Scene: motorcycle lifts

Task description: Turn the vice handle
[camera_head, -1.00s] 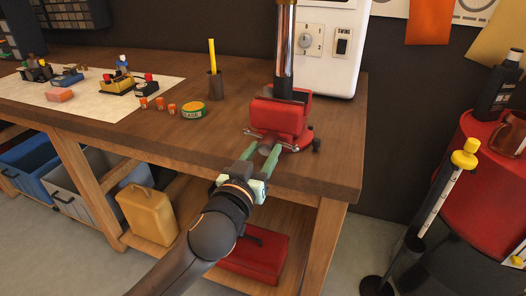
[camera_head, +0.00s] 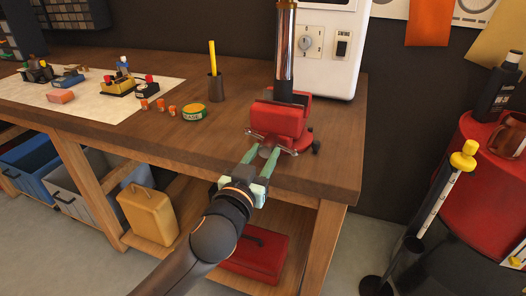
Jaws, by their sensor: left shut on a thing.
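The red vice (camera_head: 279,119) is fixed near the front right corner of the wooden workbench and holds an upright metal tube (camera_head: 286,50). The thin metal vice handle (camera_head: 286,150) lies across the front of the vice, low over the bench edge. My left gripper (camera_head: 261,151) reaches up from below to the front of the vice. Its two green fingers are shut on the vice handle, around its middle at the screw end. The fingers hide part of the handle. My right gripper is not in view.
A green tin (camera_head: 193,112), small orange-capped pots and a dark cup (camera_head: 215,88) with a yellow stick stand left of the vice. A white machine (camera_head: 334,45) stands behind. A red drum (camera_head: 485,190) and a yellow-topped pole (camera_head: 463,160) are at right.

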